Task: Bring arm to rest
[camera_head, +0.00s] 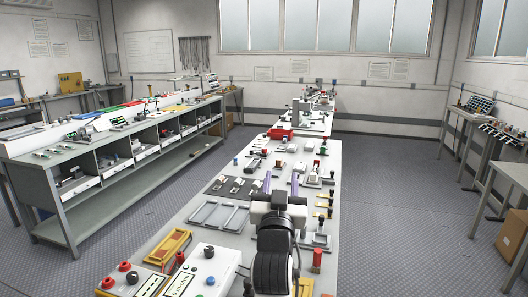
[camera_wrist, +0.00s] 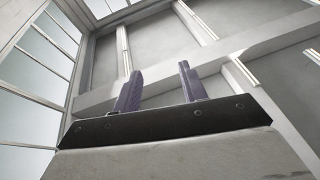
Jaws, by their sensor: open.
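My gripper (camera_head: 281,184) is in front of me over the long workbench (camera_head: 225,193) in the head view. Its two purple fingers stand apart with nothing between them, pointing away from me.
Several fuse parts, a grey tray (camera_head: 219,216) and a white meter box (camera_head: 205,272) lie on the bench around my arm. A second bench with compartments (camera_head: 105,158) stands to the left. Open floor (camera_head: 385,190) lies to the right.

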